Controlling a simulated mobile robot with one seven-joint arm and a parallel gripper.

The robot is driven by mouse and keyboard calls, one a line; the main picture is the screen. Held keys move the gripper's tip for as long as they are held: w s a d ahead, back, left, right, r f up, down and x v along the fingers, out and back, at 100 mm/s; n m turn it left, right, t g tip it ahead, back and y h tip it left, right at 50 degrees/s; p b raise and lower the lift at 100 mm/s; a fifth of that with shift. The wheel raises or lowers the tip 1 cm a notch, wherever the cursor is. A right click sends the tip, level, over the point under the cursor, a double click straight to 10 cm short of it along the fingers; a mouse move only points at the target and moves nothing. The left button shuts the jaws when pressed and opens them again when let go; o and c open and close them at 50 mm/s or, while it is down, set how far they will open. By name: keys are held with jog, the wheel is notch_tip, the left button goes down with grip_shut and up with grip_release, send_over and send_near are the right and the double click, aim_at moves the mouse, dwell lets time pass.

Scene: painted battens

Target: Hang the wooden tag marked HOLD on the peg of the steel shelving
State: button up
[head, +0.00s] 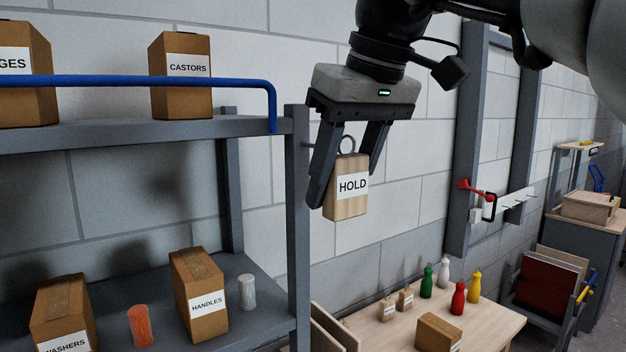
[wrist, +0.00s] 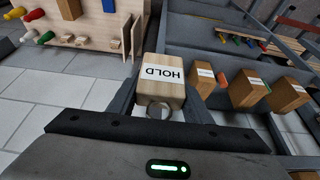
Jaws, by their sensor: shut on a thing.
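The wooden tag (head: 347,205) is a pale block with a white label reading HOLD and a metal ring at its top. My gripper (head: 343,180) is shut on the tag, with one finger on each side, and holds it upright in the air. In the wrist view the tag (wrist: 161,93) sits between the fingers with its label upside down. The steel shelving (head: 298,215) is grey, and its front upright stands just left of my gripper, apart from the tag.
Boxes marked CASTORS (head: 180,85), HANDLES (head: 199,295) and WASHERS (head: 62,318) stand on the shelves. A blue rail (head: 150,81) runs along the upper shelf. A wooden bench (head: 480,325) with several bottles stands below right. The wall behind the tag is bare.

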aim_at(303, 199)
jog(key=shift+w+a+f+p, duration=0.15)
jog(key=shift+w+a+p, duration=0.2)
jog(key=shift+w+a, duration=0.5)
jog(key=shift+w+a+f+p, duration=0.25)
jog(key=shift+w+a, duration=0.25)
jog(key=shift+w, duration=0.7)
jog(key=shift+w+a+f+p, duration=0.1)
jog(key=shift+w+a+p, duration=0.3)
jog(key=shift+w+a, duration=0.45)
jog(key=shift+w+d, duration=0.15)
jog(key=shift+w, duration=0.05)
jog(key=o, duration=1.2)
jog(key=shift+c, duration=0.2)
jog(key=p+v, duration=0.2)
jog(key=v, duration=0.9)
jog(key=shift+s+d+r, duration=0.1)
jog(key=shift+r, duration=0.2)
jog(key=s+d+f+m+h, duration=0.1)
jog(key=s+f, duration=0.4)
jog(key=f, duration=0.5)
jog(key=s+d+f+m+t, duration=0.1)
jog(key=s+d+f+m, duration=0.2)
jog(key=f, duration=0.8)
jog(key=s+d+f+m+h, duration=0.1)
jog(key=s+d+f+m, duration=0.1)
jog(key=s+d+f, duration=0.5)
notch_tip(303, 199, down, 4)
jog(key=shift+r+m+t+h, duration=0.2)
jog(key=shift+m+t+h, duration=0.1)
jog(key=shift+m+t, duration=0.1)
